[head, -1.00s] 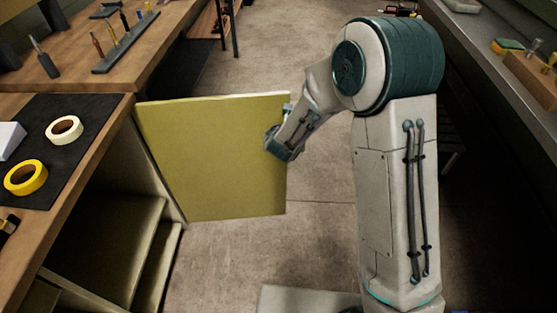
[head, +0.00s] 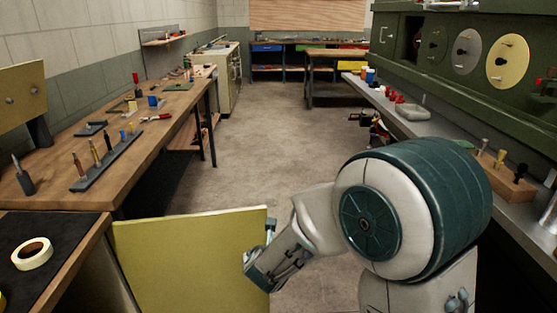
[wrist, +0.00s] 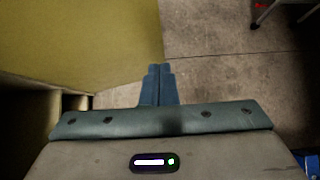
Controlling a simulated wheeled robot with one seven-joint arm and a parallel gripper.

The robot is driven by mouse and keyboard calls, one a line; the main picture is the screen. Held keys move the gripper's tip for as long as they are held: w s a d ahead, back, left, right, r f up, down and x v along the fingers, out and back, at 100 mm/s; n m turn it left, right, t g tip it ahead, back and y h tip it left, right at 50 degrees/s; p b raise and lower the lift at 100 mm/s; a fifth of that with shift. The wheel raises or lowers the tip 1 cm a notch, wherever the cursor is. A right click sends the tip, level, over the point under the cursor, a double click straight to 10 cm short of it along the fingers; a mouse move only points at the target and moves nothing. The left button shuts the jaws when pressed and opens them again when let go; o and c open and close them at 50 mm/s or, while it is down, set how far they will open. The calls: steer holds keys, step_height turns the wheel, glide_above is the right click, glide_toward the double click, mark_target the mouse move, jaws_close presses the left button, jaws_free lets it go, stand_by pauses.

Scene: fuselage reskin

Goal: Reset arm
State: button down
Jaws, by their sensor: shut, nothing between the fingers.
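My arm reaches leftward in the head view, its wrist (head: 268,262) beside the right edge of an open yellow-green cabinet door (head: 190,262). The fingertips are hard to make out there. In the wrist view my gripper (wrist: 158,68) is shut, its two blue fingers together with nothing between them. The door (wrist: 80,45) fills the left of that view, and grey floor lies beyond the fingers. I cannot tell whether the gripper touches the door.
A wooden bench (head: 150,130) with tools runs along the left. A black mat (head: 60,235) with a tape roll (head: 32,253) is at the lower left. A grey counter (head: 430,130) under a green panel runs along the right. The floor aisle (head: 265,140) between is clear.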

steer(key=s+d+r+m+g+h+p, duration=0.1)
steer(key=s+d+r+m+h+p, duration=0.2)
steer(key=d+r+m, duration=0.55)
steer(key=s+d+r+m+g+h+p, duration=0.1)
steer(key=s+d+r+m+h+p, duration=0.15)
steer(key=d+r+m, duration=0.6)
steer(key=s+d+r+m+g+y+p, duration=0.1)
steer(key=s+r+m+g+y+p, duration=0.1)
steer(key=s+m, duration=0.5)
steer(key=s+d+r+m+g+y+p, duration=0.1)
steer(key=s+m+g+y+p, duration=0.1)
steer(key=s+m, duration=0.6)
steer(key=m+y, duration=0.1)
steer(key=m, duration=0.3)
steer(key=shift+r+m, duration=0.4)
